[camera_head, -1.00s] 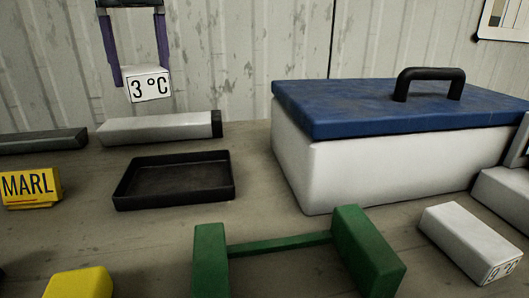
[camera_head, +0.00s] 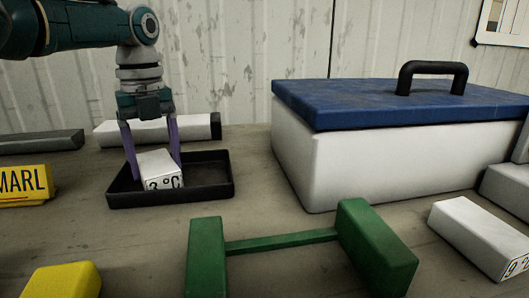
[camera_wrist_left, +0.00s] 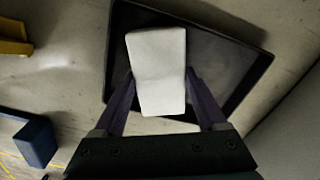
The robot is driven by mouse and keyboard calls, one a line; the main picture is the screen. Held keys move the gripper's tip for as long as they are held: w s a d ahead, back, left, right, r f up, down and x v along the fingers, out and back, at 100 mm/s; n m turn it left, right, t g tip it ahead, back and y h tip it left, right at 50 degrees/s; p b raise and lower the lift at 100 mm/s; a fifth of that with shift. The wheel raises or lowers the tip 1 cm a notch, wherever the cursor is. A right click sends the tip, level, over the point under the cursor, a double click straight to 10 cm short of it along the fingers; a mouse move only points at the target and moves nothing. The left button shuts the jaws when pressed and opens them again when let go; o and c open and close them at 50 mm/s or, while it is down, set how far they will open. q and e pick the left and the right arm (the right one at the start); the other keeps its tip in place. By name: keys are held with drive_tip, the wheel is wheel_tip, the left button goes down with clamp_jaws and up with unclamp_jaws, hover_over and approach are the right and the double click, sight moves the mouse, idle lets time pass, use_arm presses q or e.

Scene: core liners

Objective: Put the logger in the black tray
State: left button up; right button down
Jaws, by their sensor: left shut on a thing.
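The logger is a small white block marked 3 °C (camera_head: 158,168). It is in the black tray (camera_head: 205,192), toward the tray's left half, slightly tilted in the head view. My left gripper (camera_head: 152,155) is shut on it, with a purple finger on each side. In the left wrist view the logger (camera_wrist_left: 158,65) lies between the fingers over the dark tray floor (camera_wrist_left: 215,60). Whether its underside touches the tray floor I cannot tell. Another white block marked 9 °C (camera_head: 480,236) lies at the right. My right gripper is not in view.
A white cooler box with a blue lid (camera_head: 400,105) stands right of the tray. A green cradle (camera_head: 285,240) is in front. A yellow MARL block (camera_head: 22,184) is at left, a grey-white cylinder (camera_head: 195,128) behind the tray.

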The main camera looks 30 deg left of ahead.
sight(156, 161)
use_arm(q)
drive_tip(key=shift+f, duration=0.2)
drive_tip(key=o, duration=1.4)
drive_tip(key=shift+r, duration=0.1)
drive_tip(key=shift+r, duration=0.1)
drive_tip(key=shift+r, duration=0.3)
wheel_tip(156, 161, up, 12)
drive_tip(key=p, duration=0.2)
drive_tip(key=shift+f, duration=0.25)
